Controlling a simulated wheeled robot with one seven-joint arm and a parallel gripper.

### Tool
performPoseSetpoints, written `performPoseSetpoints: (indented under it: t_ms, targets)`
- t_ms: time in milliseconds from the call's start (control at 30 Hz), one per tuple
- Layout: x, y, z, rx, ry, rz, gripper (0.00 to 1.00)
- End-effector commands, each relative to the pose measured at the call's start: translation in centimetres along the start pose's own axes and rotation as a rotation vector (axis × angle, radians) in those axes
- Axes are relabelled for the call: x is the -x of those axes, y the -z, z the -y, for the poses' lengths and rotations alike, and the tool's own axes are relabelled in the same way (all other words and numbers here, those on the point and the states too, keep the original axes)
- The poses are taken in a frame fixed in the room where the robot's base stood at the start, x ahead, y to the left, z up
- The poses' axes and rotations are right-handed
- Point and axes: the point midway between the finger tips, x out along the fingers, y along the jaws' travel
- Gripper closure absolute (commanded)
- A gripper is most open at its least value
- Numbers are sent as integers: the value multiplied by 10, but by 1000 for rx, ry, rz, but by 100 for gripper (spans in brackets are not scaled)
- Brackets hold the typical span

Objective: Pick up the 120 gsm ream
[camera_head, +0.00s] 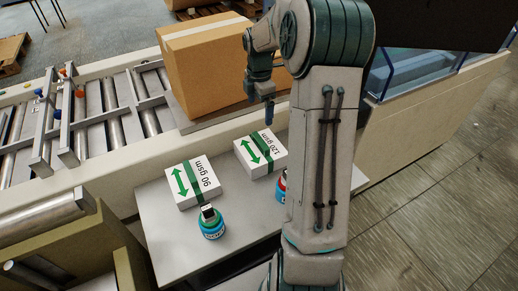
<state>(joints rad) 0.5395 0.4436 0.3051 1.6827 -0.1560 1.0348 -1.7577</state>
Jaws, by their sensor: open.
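The 120 gsm ream (258,155) is a white block with a green band, a green arrow and black print. It lies flat on the grey table (165,235), towards its back right. The 90 gsm ream (193,183) looks alike and lies to its left, a small gap apart. My gripper (268,112) points down above and behind the 120 gsm ream in the picture, and looks empty. Its fingers are small and dark here. My arm covers the table to the right of the ream.
A second bottle (280,187) is partly hidden behind my arm, near the 120 gsm ream. A large cardboard box (205,65) stands behind the table, beside a roller conveyor (115,112).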

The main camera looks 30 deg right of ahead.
Motion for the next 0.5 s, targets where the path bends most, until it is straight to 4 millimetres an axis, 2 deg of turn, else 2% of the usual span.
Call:
performPoseSetpoints:
  t_ms: [167, 400, 500]
  targets:
    - [-19, -4, -3, 34, 7, -8, 0]
    - [-66, -3, -2, 33, 7, -7, 0]
    - [-79, -3, -3, 32, 5, -7, 0]
